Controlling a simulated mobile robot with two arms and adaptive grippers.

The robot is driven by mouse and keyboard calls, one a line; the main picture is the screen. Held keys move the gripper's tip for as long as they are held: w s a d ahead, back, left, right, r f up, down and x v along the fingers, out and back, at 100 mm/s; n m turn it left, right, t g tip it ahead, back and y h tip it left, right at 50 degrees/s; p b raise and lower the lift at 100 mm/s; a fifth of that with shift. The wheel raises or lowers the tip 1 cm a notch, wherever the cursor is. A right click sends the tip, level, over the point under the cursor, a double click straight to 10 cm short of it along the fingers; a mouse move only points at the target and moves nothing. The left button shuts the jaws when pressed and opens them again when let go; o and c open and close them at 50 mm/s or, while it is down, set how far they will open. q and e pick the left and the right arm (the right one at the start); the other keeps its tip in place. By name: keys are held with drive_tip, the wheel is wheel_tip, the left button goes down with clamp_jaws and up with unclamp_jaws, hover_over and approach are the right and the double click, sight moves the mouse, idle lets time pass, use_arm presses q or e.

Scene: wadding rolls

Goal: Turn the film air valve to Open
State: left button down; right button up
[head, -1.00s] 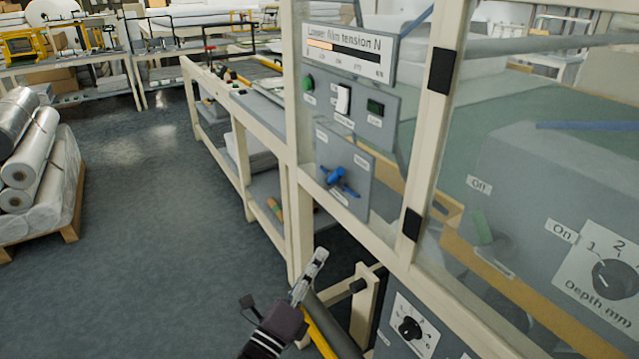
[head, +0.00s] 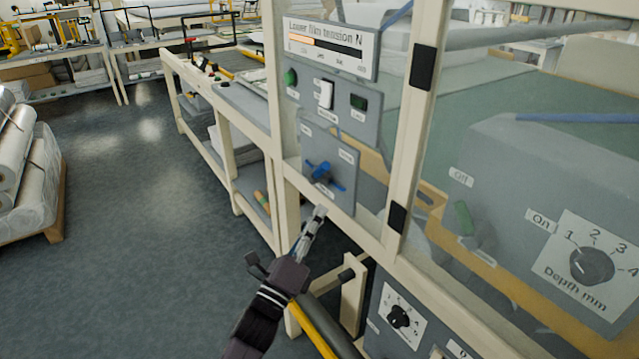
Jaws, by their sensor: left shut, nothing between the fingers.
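The film air valve is a blue handle (head: 324,173) on a grey plate (head: 341,187) in the head view, below the film tension panel. The handle lies slanted, from upper left to lower right. The small labels around it are too blurred to read. My left gripper (head: 318,213) is just below the valve in the picture, its fingers shut and empty, pointing up toward it. A gap shows between the fingertips and the handle. My right gripper is not in view.
A cream frame post (head: 410,120) with clear panels stands right of the valve. The tension panel (head: 328,95) with green buttons and a white switch is above. A depth dial (head: 591,265) is at right. Wrapped rolls (head: 35,180) lie at left; the floor between is clear.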

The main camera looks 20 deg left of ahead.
sight(322, 172)
use_arm(q)
drive_tip(key=w+a+r+p, duration=0.1)
drive_tip(key=w+r+p, duration=0.1)
drive_tip(key=w, duration=0.3)
drive_tip(key=shift+w+a+r, duration=0.15)
drive_tip(key=shift+w+r, duration=0.2)
drive_tip(key=shift+r, duration=0.5)
